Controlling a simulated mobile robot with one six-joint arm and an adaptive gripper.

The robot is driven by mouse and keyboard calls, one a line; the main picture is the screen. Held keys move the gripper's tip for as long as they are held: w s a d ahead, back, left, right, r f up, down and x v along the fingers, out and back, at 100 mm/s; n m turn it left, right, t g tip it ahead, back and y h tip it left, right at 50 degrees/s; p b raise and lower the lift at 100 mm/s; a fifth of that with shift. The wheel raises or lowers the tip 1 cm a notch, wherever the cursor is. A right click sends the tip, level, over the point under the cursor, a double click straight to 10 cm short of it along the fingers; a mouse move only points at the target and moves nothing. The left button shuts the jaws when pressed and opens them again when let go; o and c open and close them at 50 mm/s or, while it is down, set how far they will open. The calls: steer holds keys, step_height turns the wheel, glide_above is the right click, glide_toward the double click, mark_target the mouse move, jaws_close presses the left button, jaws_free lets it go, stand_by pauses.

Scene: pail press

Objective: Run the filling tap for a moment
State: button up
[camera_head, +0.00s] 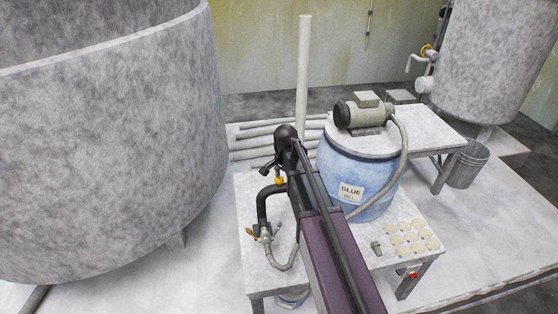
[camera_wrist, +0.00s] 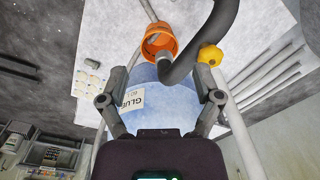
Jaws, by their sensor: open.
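On the near table (camera_head: 252,190), a dark bent pipe (camera_head: 263,207) has a yellow knob (camera_head: 280,181) at its upper end and small orange fittings (camera_head: 265,236) at its lower end. I cannot tell which part is the filling tap. In the wrist view, a thick dark pipe (camera_wrist: 207,52) curves past a yellow knob (camera_wrist: 210,55) to an orange ring (camera_wrist: 160,40). In the head view my arm hides part of the table.
A blue glue drum (camera_head: 345,176) with a pump (camera_head: 362,110) stands behind the table. Pale discs (camera_head: 410,238) and a red button (camera_head: 414,274) are at the right. A second tank (camera_head: 492,60) has a yellow-handled valve (camera_head: 427,51). A bucket (camera_head: 467,164) stands nearby. A large vat (camera_head: 100,150) bounds the left.

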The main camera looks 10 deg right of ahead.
mark_target(279, 178)
steer(key=w+m, duration=0.2)
steer(key=w, duration=0.2)
steer(key=w+m, duration=0.3)
steer(key=w, duration=0.1)
steer(key=shift+w, duration=0.15)
steer(key=shift+w+m, duration=0.75)
steer(key=shift+m, duration=0.15)
steer(key=shift+f, duration=0.2)
step_height(279, 178, down, 9)
steer(key=b, duration=0.9)
steer(key=shift+r, duration=0.2)
steer(key=c, duration=0.6)
